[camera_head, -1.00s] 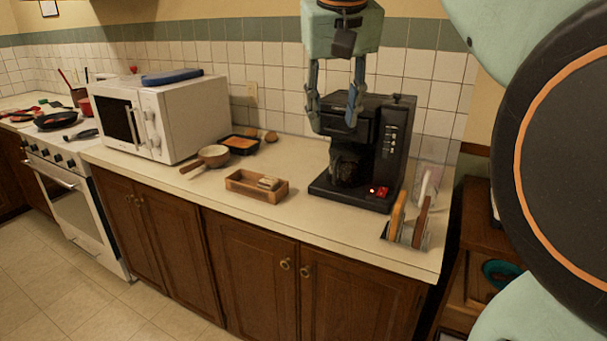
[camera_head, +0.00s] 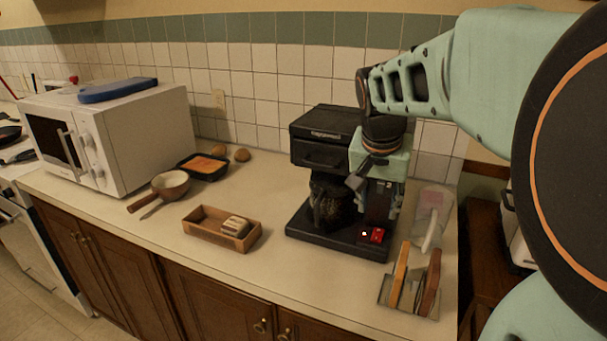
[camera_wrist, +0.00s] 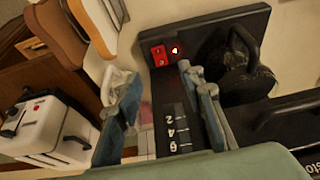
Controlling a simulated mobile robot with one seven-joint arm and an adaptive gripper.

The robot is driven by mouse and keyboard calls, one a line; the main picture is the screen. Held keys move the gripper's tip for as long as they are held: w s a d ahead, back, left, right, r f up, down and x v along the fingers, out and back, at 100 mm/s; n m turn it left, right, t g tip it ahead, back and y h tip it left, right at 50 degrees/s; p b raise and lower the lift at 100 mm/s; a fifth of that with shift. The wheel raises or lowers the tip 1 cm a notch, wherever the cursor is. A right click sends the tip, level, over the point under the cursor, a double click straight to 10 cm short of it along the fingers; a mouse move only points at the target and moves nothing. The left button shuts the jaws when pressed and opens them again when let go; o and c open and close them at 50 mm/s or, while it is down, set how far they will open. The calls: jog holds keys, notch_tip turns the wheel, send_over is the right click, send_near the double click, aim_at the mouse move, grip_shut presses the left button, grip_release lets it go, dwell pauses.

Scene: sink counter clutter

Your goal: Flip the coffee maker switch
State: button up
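The black coffee maker (camera_head: 322,136) stands on the counter with a dark glass carafe (camera_head: 332,204) on its base. Its red switch (camera_head: 377,236) is at the right front of the base, beside a small glowing light (camera_head: 364,233). The switch also shows in the wrist view (camera_wrist: 158,55). My gripper (camera_head: 377,205) points down in front of the coffee maker's right side, above the switch. In the wrist view my gripper (camera_wrist: 160,76) is open and empty, its fingers spread either side of the numbered panel strip (camera_wrist: 176,128), with the switch beyond the fingertips.
A rack with brown boards (camera_head: 429,283) stands close right of the base, near the counter's right end. A wooden box (camera_head: 202,233) with a pale block, a brown pan (camera_head: 169,184) and a white microwave (camera_head: 122,140) are left. The counter front (camera_head: 300,280) is clear.

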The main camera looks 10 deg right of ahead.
aim_at(377, 237)
jog(key=x, duration=1.1)
jog(key=shift+d+f+b, duration=0.1)
jog(key=shift+d+b, duration=0.1)
jog(key=shift+b, duration=0.2)
jog(key=shift+c, duration=0.2)
